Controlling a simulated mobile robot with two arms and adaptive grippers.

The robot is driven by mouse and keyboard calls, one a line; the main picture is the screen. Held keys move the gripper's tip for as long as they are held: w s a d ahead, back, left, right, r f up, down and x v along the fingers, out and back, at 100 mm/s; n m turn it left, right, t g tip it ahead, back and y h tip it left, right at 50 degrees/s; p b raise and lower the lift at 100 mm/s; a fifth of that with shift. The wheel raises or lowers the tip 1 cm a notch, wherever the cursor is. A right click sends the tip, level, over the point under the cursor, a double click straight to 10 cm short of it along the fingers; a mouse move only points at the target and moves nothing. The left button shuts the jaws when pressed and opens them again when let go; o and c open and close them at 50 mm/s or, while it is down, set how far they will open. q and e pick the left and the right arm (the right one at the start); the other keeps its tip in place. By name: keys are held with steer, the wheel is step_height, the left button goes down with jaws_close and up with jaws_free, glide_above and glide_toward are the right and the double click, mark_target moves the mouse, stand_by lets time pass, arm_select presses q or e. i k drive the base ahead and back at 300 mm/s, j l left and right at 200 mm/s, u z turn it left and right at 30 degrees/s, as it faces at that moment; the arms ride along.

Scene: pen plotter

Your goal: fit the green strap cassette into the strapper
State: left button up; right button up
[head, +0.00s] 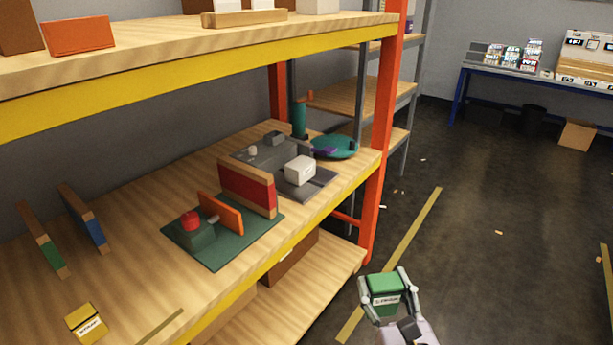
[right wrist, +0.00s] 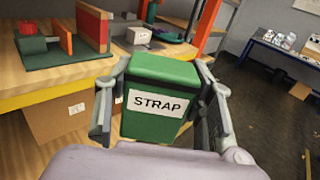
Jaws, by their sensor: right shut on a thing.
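The green strap cassette (head: 385,291) is a box with a white label, and in the right wrist view (right wrist: 163,85) the label reads STRAP. My right gripper (head: 388,281) is shut on it, one finger on each side, and holds it off the shelf's front edge, above the floor. On the shelf stand a dark green base (head: 238,240) with a red knob (head: 190,220) and an orange plate (head: 221,213), and a grey machine base (head: 318,187) with a white block (head: 300,170). I cannot tell for sure which is the strapper. My left gripper is not in view.
A yellow strap cassette (head: 86,322) lies near the shelf's front left. A red wood-edged panel (head: 248,188) stands between the two bases. A teal dish (head: 336,147) is at the right end, by an orange post (head: 384,130). Cardboard boxes sit on the lower shelf.

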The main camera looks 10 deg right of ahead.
mark_target(275, 143)
steer(key=i+l+u, duration=0.2)
steer(key=u, duration=0.25)
steer(key=i+l+u, duration=0.4)
steer(key=i+l, duration=0.2)
steer(key=l, duration=0.15)
steer(key=i+l+u, duration=0.1)
steer(key=l, duration=0.25)
steer(key=i+l, duration=0.25)
steer(key=l, duration=0.15)
steer(key=i+l+u, duration=0.1)
steer(key=l, duration=0.25)
steer(key=i+l+u, duration=0.1)
steer(key=i+l, duration=0.15)
steer(key=l, duration=0.15)
steer(key=i+l, duration=0.15)
steer(key=l, duration=0.25)
